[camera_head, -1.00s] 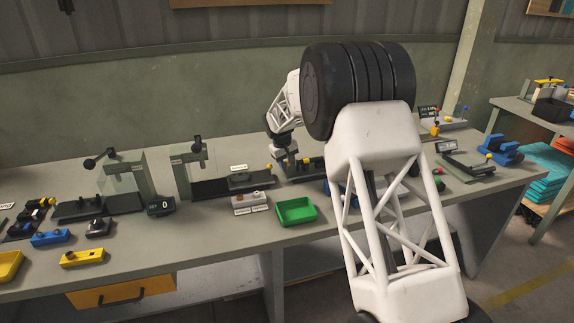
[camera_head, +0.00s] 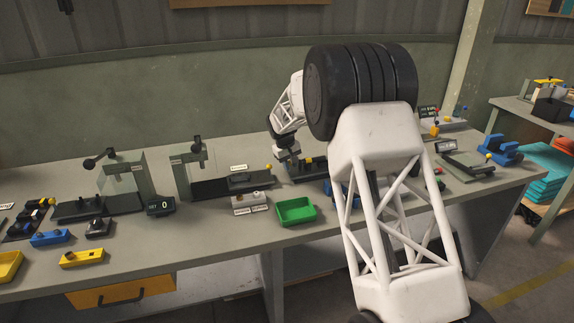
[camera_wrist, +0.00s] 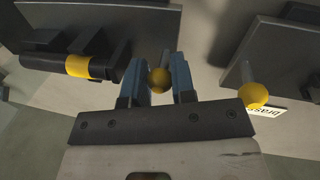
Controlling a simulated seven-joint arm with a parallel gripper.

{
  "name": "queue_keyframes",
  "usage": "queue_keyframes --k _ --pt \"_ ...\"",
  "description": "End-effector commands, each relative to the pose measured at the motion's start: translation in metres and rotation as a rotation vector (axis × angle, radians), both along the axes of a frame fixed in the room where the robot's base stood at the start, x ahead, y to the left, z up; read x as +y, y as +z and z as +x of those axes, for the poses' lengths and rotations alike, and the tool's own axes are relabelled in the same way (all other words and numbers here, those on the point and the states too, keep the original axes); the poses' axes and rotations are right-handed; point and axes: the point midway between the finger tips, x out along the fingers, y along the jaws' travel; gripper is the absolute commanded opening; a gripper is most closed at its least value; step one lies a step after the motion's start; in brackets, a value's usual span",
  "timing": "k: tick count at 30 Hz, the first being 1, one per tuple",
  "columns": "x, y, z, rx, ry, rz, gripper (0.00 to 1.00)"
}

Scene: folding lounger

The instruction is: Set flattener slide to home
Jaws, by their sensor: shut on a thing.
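My gripper (camera_wrist: 158,70) is shut on a yellow ball knob (camera_wrist: 159,80), which sits between its two blue fingers in the wrist view. The knob is at the edge of a dark grey fixture (camera_wrist: 95,22). In the head view my gripper (camera_head: 290,163) points down at the left part of a dark fixture (camera_head: 310,169) near the middle of the bench. I cannot tell from these views which part is the flattener slide or where its home mark is. My own arm hides the fixture's right side.
Left of my gripper stands a dark slide with a label (camera_head: 239,167) and a yellow knob (camera_head: 270,167); a second knob (camera_wrist: 253,95) shows in the wrist view. A green tray (camera_head: 296,211) lies in front. A black cylinder with a yellow band (camera_wrist: 77,66) lies beside the fingers.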

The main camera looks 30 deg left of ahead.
Motion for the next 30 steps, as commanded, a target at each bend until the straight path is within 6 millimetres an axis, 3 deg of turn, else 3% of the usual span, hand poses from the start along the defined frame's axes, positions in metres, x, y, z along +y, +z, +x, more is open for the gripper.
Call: queue_keyframes --k 15,28,29,30 --pt "-0.077 0.001 0.077 -0.002 -0.003 0.001 0.00" --pt "-0.089 0.001 0.089 -0.002 -0.002 0.000 0.00" --pt "-0.089 0.001 0.089 -0.003 -0.003 0.000 0.26" --pt "-0.089 0.001 0.089 -0.003 -0.003 0.000 0.32"
